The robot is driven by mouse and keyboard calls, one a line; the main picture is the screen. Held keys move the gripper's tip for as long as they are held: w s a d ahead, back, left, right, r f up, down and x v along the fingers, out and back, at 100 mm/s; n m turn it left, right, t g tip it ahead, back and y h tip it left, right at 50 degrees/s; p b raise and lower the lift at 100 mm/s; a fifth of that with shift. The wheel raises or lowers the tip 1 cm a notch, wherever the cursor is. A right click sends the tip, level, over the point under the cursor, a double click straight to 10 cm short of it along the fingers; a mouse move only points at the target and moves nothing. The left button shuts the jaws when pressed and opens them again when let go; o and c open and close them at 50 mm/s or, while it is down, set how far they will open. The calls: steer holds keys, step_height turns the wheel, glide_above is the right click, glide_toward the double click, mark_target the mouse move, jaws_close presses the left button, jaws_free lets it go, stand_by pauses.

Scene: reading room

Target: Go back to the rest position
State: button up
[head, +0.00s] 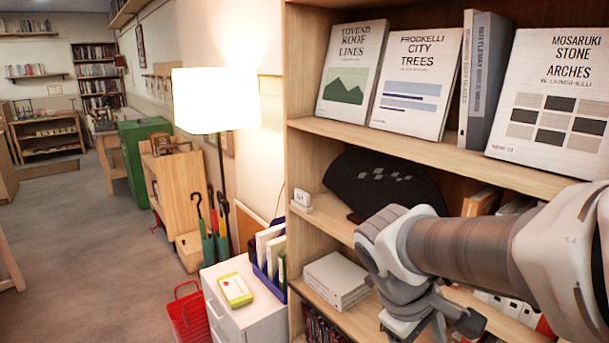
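My arm comes in from the right edge of the head view and reaches toward the wooden bookshelf (430,148). My gripper (432,332) hangs at the bottom, in front of the lower shelves. Its fingertips run toward the bottom edge of the picture, so I cannot tell whether it is open or shut. I see no object clearly held in it.
Upright books, such as the green-pictured one (351,75), stand on the upper shelf. A dark fan-shaped panel (385,185) stands below. Left are a white cabinet (238,303), a lit lamp (216,100) and a red basket (188,315). Open floor (90,240) lies further left.

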steer(key=s+a+r+m+t+y, duration=0.3)
steer(key=s+r+m+t+y, duration=0.1)
steer(key=s+m, duration=0.2)
steer(key=shift+s+a+r+m, duration=0.3)
steer(key=shift+s+a+m, duration=0.05)
steer(key=shift+a+m, duration=0.05)
steer(key=shift+c, duration=0.3)
stand_by(0.5)
